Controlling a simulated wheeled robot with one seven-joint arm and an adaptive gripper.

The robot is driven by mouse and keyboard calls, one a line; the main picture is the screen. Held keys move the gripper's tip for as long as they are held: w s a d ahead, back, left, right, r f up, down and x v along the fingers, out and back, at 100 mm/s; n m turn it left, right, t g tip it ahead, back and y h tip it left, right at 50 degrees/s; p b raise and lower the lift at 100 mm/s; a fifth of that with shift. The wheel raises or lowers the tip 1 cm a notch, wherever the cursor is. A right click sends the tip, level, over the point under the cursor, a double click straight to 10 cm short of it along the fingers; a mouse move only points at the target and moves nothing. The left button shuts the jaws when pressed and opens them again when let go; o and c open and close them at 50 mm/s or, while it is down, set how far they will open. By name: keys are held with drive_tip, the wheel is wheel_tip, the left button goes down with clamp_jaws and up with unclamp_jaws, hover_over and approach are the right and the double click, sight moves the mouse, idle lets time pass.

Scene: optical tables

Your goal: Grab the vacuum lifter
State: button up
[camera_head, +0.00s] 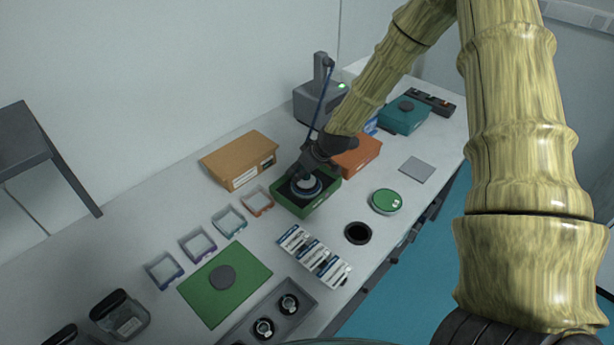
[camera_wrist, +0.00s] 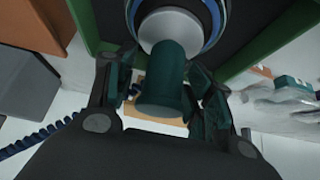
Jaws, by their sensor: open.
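The vacuum lifter (camera_head: 307,186) is a round piece with a pale disc and a blue ring, sitting in the green open box (camera_head: 322,205) in the middle of the table. In the wrist view its dark green cylindrical handle (camera_wrist: 163,70) points towards the palm, with the pale disc and blue ring behind it. My gripper (camera_head: 302,172) is over the box at the lifter. Its open fingers stand on either side of the handle, with a gap visible on the left. Whether the right finger touches the handle is unclear.
A grey unit (camera_head: 318,103) with a green light and a blue hose stands behind. A tan box (camera_head: 240,157) is to the left and an orange box (camera_head: 358,155) to the right. A green round tin (camera_head: 385,201) and packaged strips (camera_head: 312,255) lie in front.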

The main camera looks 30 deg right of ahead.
drive_tip(key=shift+w+f, duration=0.25)
drive_tip(key=shift+s+d+r, duration=0.1)
drive_tip(key=shift+s+r, duration=0.05)
drive_tip(key=c, duration=0.4)
clamp_jaws()
